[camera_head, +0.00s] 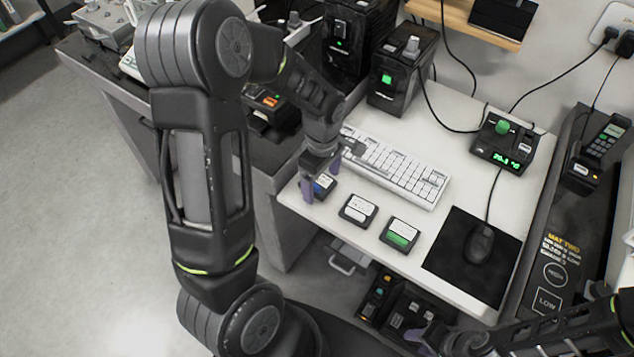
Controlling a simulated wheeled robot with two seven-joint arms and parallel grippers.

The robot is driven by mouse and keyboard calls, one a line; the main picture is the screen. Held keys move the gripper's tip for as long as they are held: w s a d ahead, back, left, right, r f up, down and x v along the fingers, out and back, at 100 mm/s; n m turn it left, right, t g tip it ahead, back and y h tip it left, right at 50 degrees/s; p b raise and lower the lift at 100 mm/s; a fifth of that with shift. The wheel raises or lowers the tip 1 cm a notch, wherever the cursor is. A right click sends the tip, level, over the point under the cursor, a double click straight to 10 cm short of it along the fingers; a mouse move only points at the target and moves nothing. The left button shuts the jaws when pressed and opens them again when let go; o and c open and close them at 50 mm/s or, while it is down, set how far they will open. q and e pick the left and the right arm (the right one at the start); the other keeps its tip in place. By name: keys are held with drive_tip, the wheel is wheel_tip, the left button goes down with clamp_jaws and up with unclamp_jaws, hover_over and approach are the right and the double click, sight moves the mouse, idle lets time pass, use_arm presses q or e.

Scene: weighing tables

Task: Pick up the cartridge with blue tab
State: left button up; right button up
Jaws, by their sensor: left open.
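The cartridge with blue tab (325,184) lies near the left front edge of the white table, partly covered by my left gripper. My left gripper (320,181) is open, with its purple fingers pointing down on either side of this cartridge. I cannot tell whether the fingers touch it. To its right lie a cartridge with a white label (358,209) and a cartridge with a green tab (399,235). My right gripper (422,341) is low at the bottom, away from the cartridges; its finger gap is unclear.
A white keyboard (395,168) lies just behind the cartridges. A black mat (447,262) with a mouse (481,243) is to the right. A device with a green knob and display (502,143) stands at the back right. Black boxes (402,72) stand at the back.

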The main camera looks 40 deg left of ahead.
sight(322, 184)
use_arm(q)
drive_tip(key=shift+c, duration=0.2)
drive_tip(key=c, duration=1.5)
drive_tip(key=shift+o, duration=0.2)
drive_tip(key=shift+r, duration=0.1)
wheel_tip(322, 184, up, 10)
idle(0.5)
